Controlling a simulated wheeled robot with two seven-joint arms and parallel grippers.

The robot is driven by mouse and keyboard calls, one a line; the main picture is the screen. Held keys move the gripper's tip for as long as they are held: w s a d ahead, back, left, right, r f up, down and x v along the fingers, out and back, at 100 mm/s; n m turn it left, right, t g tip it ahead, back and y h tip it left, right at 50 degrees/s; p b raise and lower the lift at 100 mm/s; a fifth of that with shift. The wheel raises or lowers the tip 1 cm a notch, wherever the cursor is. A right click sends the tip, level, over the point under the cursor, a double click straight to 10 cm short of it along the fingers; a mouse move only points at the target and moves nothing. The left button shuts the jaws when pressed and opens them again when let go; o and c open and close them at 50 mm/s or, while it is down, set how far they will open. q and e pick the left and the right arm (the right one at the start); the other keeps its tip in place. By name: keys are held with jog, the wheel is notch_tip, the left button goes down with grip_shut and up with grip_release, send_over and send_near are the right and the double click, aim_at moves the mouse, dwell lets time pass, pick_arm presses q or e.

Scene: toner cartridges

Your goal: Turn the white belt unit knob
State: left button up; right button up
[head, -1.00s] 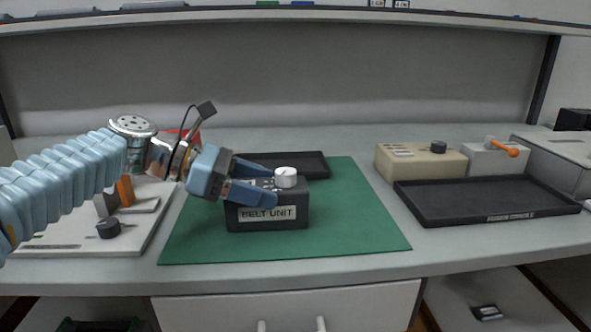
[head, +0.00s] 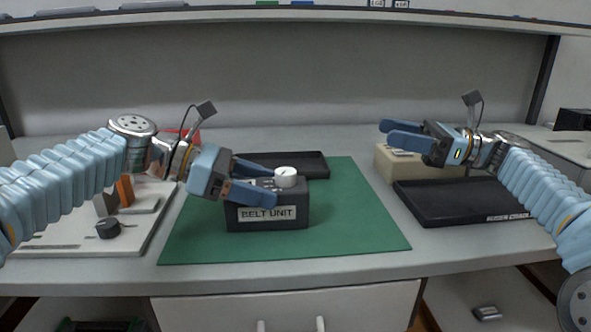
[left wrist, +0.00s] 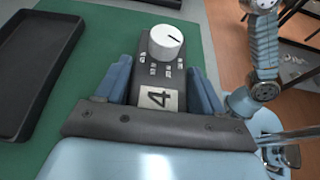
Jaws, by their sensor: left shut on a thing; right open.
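The belt unit (head: 297,217) is a dark box labelled BELT UNIT, standing on a green mat (head: 350,215). Its white round knob (head: 286,178) sits on top at the right end. My left gripper (head: 272,187) is shut on the box, with one finger along each long side. The knob stands clear beyond its fingertips. My right gripper (head: 388,132) is open and empty, raised above the beige box at the right.
A black tray (head: 308,163) lies behind the belt unit. Another black tray (head: 440,213) lies at the right, before a beige box (head: 390,165). A white panel (head: 60,235) with a dark knob (head: 108,228) lies at the left. The mat right of the belt unit is clear.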

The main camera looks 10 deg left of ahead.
aim_at(295, 170)
jog(key=s+a+f+n+g+h, duration=0.1)
jog(key=a, duration=0.1)
jog(key=s+a+f+n+g+h, duration=0.1)
jog(key=s+a+g, duration=0.1)
jog(key=s+a+f+n+g+h, duration=0.1)
jog(key=a+f+g, duration=0.1)
jog(key=shift+s+a, duration=0.1)
jog(key=shift+s, duration=0.15)
jog(key=x, duration=1.1)
jog(key=shift+s+a+f, duration=0.2)
jog(key=shift+s+a, duration=0.1)
jog(key=c, duration=1)
jog(key=shift+c, duration=0.2)
